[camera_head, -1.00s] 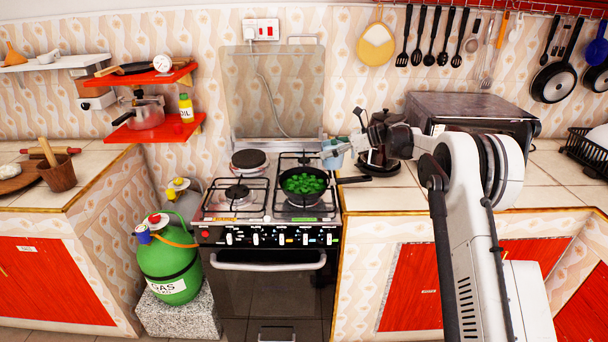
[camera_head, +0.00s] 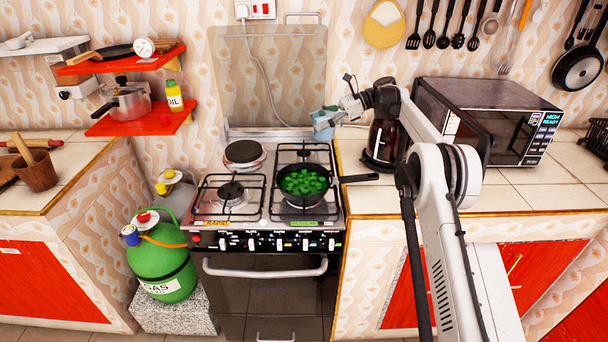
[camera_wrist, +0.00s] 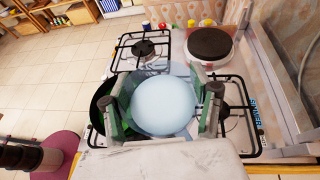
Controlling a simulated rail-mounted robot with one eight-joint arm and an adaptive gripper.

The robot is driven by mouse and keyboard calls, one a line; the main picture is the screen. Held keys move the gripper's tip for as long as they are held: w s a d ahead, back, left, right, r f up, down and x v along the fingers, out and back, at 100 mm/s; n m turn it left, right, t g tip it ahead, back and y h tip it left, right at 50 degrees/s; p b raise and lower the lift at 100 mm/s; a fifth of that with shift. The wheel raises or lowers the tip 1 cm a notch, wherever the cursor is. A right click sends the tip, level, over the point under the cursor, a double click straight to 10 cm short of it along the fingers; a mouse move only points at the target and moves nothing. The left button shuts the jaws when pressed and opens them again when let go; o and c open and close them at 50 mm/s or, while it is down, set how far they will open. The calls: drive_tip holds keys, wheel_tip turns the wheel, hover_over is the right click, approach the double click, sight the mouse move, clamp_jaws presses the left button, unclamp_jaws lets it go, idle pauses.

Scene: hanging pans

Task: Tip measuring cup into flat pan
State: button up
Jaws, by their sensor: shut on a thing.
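The measuring cup (camera_head: 323,122) is light blue and sits in my gripper (camera_head: 334,114), above and behind the flat pan's right side in the head view. The flat pan (camera_head: 306,205) is dark, holds several green pieces (camera_head: 303,182) and rests on the front right burner, its handle pointing right. In the wrist view, my gripper (camera_wrist: 165,88) is shut on the cup, which shows as a pale blue round face (camera_wrist: 165,104) between the fingers. The dark pan (camera_wrist: 102,98) shows partly at left behind it. I cannot tell the cup's tilt or its contents.
A coffee maker (camera_head: 382,140) stands right of the stove, beneath my arm. A microwave (camera_head: 490,118) stands further right. The raised glass stove lid (camera_head: 268,82) is behind the burners. Red shelves (camera_head: 140,122) are at left.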

sight(316, 135)
drive_tip(key=shift+n+t+h, duration=0.5)
drive_tip(key=shift+t+h, duration=0.1)
drive_tip(key=shift+s+a+f+b, duration=0.1)
drive_tip(key=shift+s+f+b, duration=0.15)
drive_tip(key=shift+f+b, duration=0.35)
drive_tip(key=shift+s+a+f+b, duration=0.15)
drive_tip(key=shift+s+f+b, duration=0.15)
drive_tip(key=shift+f, duration=0.6)
drive_tip(key=shift+s+a+f+b, duration=0.1)
drive_tip(key=shift+s+f+b, duration=0.1)
drive_tip(key=shift+f+b, duration=0.4)
drive_tip(key=shift+s+a+f+n+t+h, duration=0.5)
drive_tip(key=shift+s+f+n+t, duration=0.1)
drive_tip(key=shift+s+f, duration=0.15)
drive_tip(key=shift+s+a+t+p, duration=0.1)
drive_tip(key=shift+s+t+p, duration=0.25)
drive_tip(key=shift+p, duration=0.1)
drive_tip(key=shift+s+a+n+h, duration=0.15)
drive_tip(key=shift+s+n+h, duration=0.1)
drive_tip(key=shift+n+h, duration=0.15)
drive_tip(key=shift+s+a+t, duration=0.1)
drive_tip(key=shift+s+t, duration=0.2)
drive_tip(key=shift+t, duration=0.05)
drive_tip(key=shift+s+a+n+t+h+p, duration=0.15)
drive_tip(key=shift+s+n+t+h+p, duration=0.15)
drive_tip(key=shift+s+a+f+n+t+h, duration=0.15)
drive_tip(key=shift+s+f+n+t+h, duration=0.2)
drive_tip(key=shift+f+t, duration=0.2)
